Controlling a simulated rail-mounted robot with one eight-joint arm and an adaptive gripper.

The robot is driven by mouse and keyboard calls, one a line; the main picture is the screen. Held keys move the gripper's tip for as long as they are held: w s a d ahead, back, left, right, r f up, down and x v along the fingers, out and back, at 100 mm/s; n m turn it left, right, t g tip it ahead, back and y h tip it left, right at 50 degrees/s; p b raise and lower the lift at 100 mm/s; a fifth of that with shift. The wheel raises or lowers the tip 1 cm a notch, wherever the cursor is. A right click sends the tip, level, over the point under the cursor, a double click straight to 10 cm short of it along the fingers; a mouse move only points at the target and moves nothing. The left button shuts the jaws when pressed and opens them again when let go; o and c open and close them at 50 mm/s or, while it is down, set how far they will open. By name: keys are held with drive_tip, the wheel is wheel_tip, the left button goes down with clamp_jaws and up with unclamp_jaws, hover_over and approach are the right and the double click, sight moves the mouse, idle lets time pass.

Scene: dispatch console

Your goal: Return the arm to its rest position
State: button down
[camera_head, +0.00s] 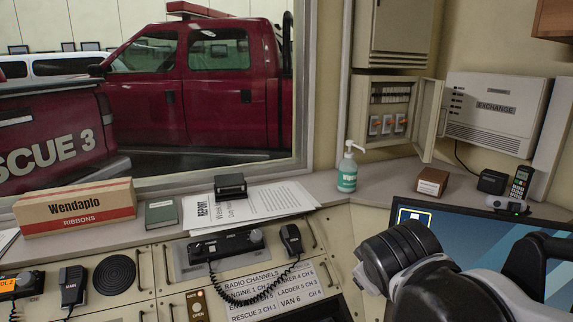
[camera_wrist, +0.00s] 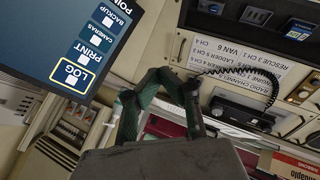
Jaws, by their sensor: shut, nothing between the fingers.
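My gripper (camera_wrist: 160,78) shows in the wrist view with its dark green fingers brought together at the tips. Nothing is held between them. The wrist view is turned upside down, with the console panel and a monitor beyond the fingers. In the head view my arm (camera_head: 445,284) crosses the lower right, in front of the monitor (camera_head: 408,212). I cannot make out the fingertips there.
The monitor also fills the upper left of the wrist view (camera_wrist: 60,38). A sanitizer bottle (camera_head: 347,172), a small brown box (camera_head: 432,182) and a cordless phone (camera_head: 520,182) stand on the ledge. A coiled-cord handset (camera_head: 291,240) lies on the console. An open wall cabinet (camera_head: 388,112) stands behind.

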drive_tip(key=s+d+f+m, duration=0.1)
drive_tip(key=s+d+m, duration=0.1)
drive_tip(key=s, duration=0.3)
drive_tip(key=s+d+f+m+g+y, duration=0.1)
drive_tip(key=s+m, duration=0.3)
drive_tip(key=s, duration=0.2)
drive_tip(key=shift+s+d+f+m, duration=0.25)
drive_tip(key=shift+d+f+m, duration=0.05)
drive_tip(key=shift+d+f, duration=0.05)
